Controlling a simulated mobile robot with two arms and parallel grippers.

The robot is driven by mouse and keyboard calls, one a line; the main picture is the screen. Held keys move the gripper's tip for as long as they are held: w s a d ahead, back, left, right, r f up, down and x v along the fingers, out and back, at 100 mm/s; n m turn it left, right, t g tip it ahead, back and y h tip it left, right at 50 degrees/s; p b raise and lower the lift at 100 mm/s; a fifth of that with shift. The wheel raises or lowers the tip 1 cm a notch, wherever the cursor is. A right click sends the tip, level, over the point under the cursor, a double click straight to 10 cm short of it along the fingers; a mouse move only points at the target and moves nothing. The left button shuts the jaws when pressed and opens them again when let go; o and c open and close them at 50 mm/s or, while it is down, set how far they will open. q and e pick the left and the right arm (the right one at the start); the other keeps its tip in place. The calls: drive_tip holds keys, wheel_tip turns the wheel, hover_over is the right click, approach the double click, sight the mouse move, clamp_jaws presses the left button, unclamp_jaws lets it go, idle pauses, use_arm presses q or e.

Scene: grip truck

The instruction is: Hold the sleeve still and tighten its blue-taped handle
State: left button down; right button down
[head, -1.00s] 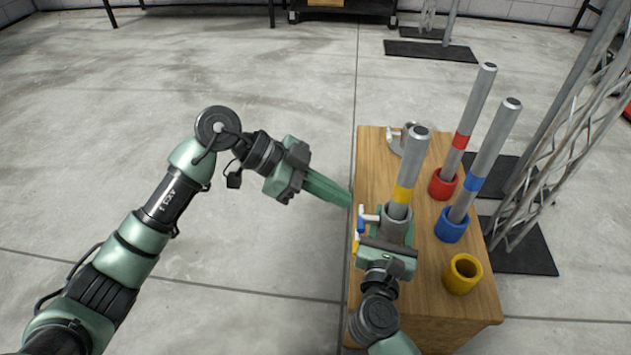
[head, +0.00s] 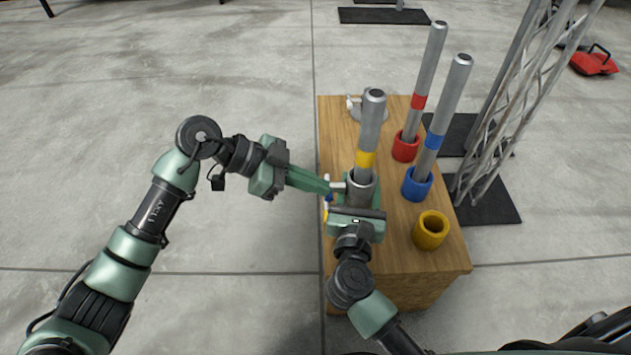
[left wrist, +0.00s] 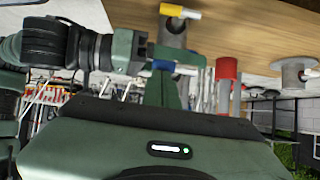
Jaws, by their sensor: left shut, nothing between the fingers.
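The grey sleeve (head: 361,192) stands on the wooden cabinet top around a grey tube with yellow tape (head: 366,158). Its blue-taped handle (head: 328,196) sticks out on the left; a yellow-taped handle (head: 326,213) shows just nearer. In the left wrist view the blue tape (left wrist: 165,66) and yellow tape (left wrist: 180,11) both show. My left gripper (head: 328,187) is shut and empty, its tips at the blue-taped handle; whether they touch it I cannot tell. My right gripper (head: 360,203) is at the sleeve's near side and appears shut on it, its fingers partly hidden.
Tubes with red (head: 418,102) and blue (head: 433,140) tape stand in matching red and blue cups to the right. An empty yellow cup (head: 431,231) is at the front right. A metal truss (head: 515,105) stands right of the cabinet (head: 395,285).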

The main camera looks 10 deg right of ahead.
use_arm(q)
drive_tip(key=shift+s+f+m+t, duration=0.2)
drive_tip(key=shift+s+m+t, duration=0.05)
drive_tip(key=shift+m+t, duration=0.3)
drive_tip(key=shift+s+a+f+m+t+h, duration=0.1)
drive_tip(key=shift+s+f+m+t+h, duration=0.15)
drive_tip(key=shift+m+t, duration=0.35)
drive_tip(key=shift+s+f+m+t+h, duration=0.25)
drive_tip(key=shift+m+t, duration=0.2)
drive_tip(key=shift+t, duration=0.2)
